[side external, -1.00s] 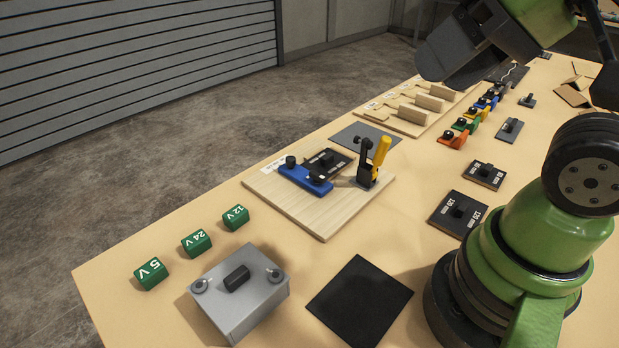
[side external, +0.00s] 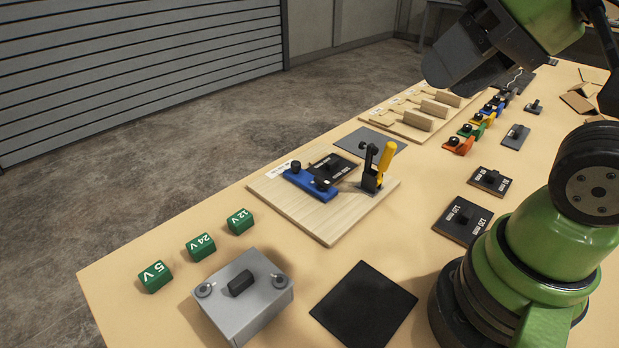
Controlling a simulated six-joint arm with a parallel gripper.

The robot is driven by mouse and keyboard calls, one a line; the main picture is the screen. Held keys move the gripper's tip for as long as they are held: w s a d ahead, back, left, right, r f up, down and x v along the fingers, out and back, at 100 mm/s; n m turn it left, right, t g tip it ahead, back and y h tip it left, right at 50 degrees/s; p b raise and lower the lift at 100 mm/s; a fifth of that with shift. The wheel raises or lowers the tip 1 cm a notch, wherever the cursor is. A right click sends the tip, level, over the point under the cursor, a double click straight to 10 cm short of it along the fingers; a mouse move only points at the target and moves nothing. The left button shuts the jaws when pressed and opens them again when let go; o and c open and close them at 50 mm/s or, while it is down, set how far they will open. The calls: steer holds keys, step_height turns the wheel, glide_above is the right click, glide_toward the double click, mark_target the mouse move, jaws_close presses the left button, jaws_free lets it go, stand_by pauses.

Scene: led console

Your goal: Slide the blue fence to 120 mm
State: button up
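A black plate (side external: 340,167) with a raised grip and white lettering, too small to read surely, lies right behind the fence. A white label strip (side external: 279,169) runs along the board's left edge; its marks are unreadable, so the fence's setting cannot be told. A toggle clamp with a yellow handle (side external: 386,160) stands upright at the board's right side. Dark upper parts of my arm show at top right, well away from the fence; no gripper fingertips are seen.
Black plates marked around 120 (side external: 462,219) and a smaller plate (side external: 490,182) lie right of the board. A grey box (side external: 243,298), a black mat (side external: 363,305) and green voltage blocks (side external: 201,247) are in front. Coloured clamps (side external: 471,133) and a wooden rack (side external: 408,120) stand behind.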

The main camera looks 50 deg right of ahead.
steer(key=shift+o, duration=0.9)
steer(key=m+g+y, duration=0.1)
steer(key=m+g, duration=0.3)
steer(key=m, duration=1.9)
glide_above(296, 163)
steer(key=s+d, duration=0.3)
step_height(296, 163, down, 18)
steer(key=x, duration=1)
steer(key=shift+f, duration=0.25)
jaws_close()
